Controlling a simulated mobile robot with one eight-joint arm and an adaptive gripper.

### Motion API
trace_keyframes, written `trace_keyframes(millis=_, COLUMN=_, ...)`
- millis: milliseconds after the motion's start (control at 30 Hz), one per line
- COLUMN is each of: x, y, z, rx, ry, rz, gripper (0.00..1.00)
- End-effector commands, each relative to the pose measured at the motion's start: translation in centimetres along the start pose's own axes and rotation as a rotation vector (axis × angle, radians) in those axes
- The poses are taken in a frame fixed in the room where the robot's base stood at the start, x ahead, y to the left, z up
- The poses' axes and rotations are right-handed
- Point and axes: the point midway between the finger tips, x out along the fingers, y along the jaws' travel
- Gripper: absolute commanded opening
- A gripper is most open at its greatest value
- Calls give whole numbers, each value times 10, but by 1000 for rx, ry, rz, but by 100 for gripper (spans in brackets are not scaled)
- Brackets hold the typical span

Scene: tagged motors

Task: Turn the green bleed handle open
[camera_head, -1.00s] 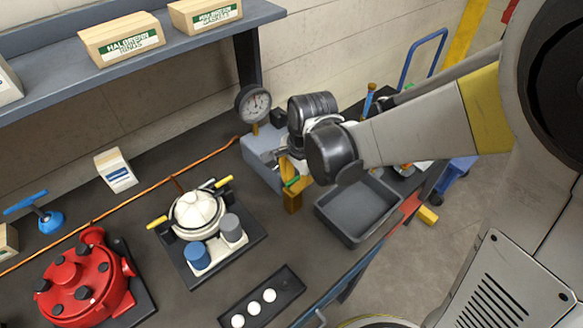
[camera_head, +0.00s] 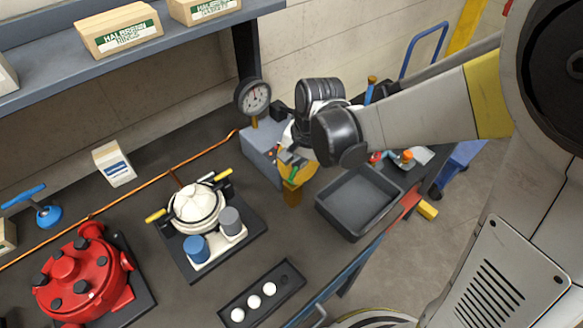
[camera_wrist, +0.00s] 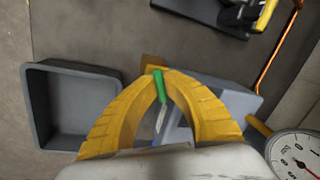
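The green bleed handle (camera_wrist: 159,86) lies between the tips of my yellow gripper (camera_wrist: 161,73) in the wrist view. The fingers bow outward and their tips close in on the handle from both sides. The handle's silvery lower part (camera_wrist: 161,118) runs back toward the palm. My wrist hides part of the block.
An empty grey tray (camera_head: 357,203) sits just right of the block. A white-domed unit with yellow handles (camera_head: 197,208) and a red flanged housing (camera_head: 84,283) stand to the left. An orange cable (camera_head: 150,182) crosses the bench. A shelf (camera_head: 170,50) hangs above.

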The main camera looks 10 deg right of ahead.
Motion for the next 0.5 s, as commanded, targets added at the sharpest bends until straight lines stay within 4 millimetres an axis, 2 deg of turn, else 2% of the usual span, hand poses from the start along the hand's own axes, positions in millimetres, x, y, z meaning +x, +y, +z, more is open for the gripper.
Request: trace_keyframes(millis=500, x=0, y=2, z=-2, rx=-477, ry=-97, rz=5, gripper=0)
